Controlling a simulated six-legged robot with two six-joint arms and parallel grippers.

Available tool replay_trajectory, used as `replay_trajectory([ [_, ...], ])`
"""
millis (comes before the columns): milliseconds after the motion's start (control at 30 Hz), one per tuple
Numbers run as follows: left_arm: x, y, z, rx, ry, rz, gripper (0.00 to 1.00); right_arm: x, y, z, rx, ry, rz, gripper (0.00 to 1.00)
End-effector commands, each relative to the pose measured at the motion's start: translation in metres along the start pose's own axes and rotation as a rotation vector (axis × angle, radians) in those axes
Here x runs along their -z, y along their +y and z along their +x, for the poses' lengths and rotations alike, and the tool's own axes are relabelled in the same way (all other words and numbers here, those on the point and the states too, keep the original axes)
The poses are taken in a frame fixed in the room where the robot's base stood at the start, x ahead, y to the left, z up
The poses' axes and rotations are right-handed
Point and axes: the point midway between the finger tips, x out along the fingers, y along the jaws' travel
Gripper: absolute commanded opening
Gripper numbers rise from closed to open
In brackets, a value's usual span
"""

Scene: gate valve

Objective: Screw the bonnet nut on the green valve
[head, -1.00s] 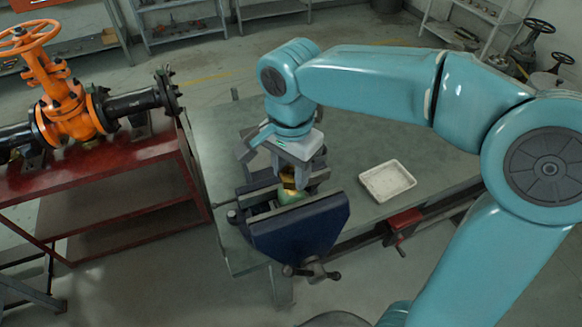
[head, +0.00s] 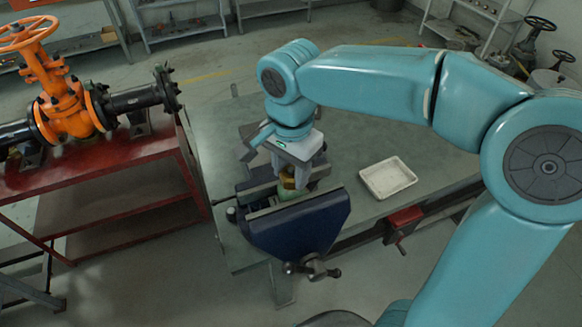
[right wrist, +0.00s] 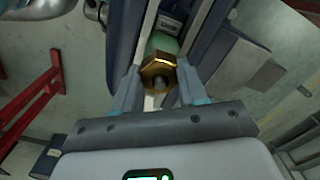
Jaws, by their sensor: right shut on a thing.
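The green valve (head: 286,194) is held between the jaws of the blue bench vise (head: 300,228). The brass bonnet nut (head: 288,179) is at its top, and it also shows in the right wrist view (right wrist: 158,74), with the green body (right wrist: 163,42) just behind it. My right gripper (head: 290,177) points down at the valve from above, and its two fingers are shut on the bonnet nut, one on each side. How far the nut is threaded cannot be seen. My left gripper is not in view.
The vise stands at the front edge of a grey-green workbench (head: 225,130). A white tray (head: 388,178) lies right of it, and a red clamp (head: 404,220) is on the bench's front edge. A red stand (head: 100,165) with an orange valve (head: 65,100) is at the left.

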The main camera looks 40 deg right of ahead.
Motion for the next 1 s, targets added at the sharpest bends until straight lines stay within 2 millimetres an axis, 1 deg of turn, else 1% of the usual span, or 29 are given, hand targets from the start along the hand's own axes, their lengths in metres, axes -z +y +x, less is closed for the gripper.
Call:
replay_trajectory([
  [767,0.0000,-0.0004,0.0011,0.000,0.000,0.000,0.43,0.0001,-0.0002,0.0021,0.000,0.000,0.000,0.08],
  [1000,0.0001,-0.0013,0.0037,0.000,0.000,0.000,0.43,0.0001,-0.0001,0.0055,0.000,0.000,0.000,0.08],
])
